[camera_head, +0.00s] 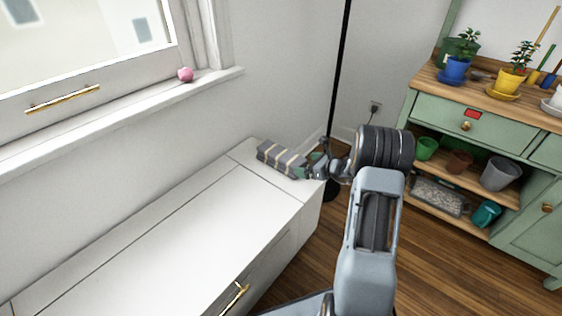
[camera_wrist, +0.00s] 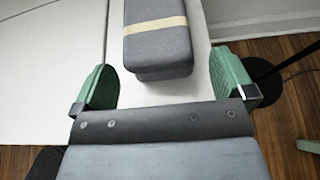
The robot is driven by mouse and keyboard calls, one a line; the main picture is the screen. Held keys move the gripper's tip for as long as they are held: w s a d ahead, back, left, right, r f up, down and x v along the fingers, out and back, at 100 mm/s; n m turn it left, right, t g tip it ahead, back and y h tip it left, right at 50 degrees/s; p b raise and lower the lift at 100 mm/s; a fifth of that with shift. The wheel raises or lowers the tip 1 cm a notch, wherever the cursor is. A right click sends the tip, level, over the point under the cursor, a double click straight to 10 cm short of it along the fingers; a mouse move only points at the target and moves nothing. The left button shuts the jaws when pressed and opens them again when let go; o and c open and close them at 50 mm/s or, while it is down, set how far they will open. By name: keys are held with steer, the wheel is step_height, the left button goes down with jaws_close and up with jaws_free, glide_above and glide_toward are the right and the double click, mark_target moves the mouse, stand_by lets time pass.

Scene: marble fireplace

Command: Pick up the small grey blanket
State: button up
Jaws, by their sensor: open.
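The small grey blanket (camera_head: 280,158) lies folded on the far right end of the white bench, with pale stripes across it. In the wrist view the blanket (camera_wrist: 157,50) is a grey folded block with a cream band, its near end just ahead of and between my fingers. My gripper (camera_head: 312,165) is at the bench end beside the blanket. In the wrist view my gripper (camera_wrist: 165,85) is open, with one green fingertip on each side and nothing held. My arm hides part of the area around the gripper in the head view.
The white bench (camera_head: 150,240) runs along the wall under a window sill (camera_head: 120,112) with a pink ball (camera_head: 185,74) on it. A black pole (camera_head: 340,75) stands behind my gripper. A green cabinet (camera_head: 480,125) with potted plants stands at right. The bench top is otherwise clear.

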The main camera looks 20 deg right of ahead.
mark_target(297, 163)
steer(key=shift+b+x, duration=1.15)
steer(key=shift+x, duration=1.2)
steer(key=shift+w+a, duration=0.3)
steer(key=shift+a, duration=0.05)
steer(key=shift+c, duration=0.2)
steer(key=c, duration=0.7)
steer(key=shift+c, duration=0.2)
steer(key=shift+r, duration=0.15)
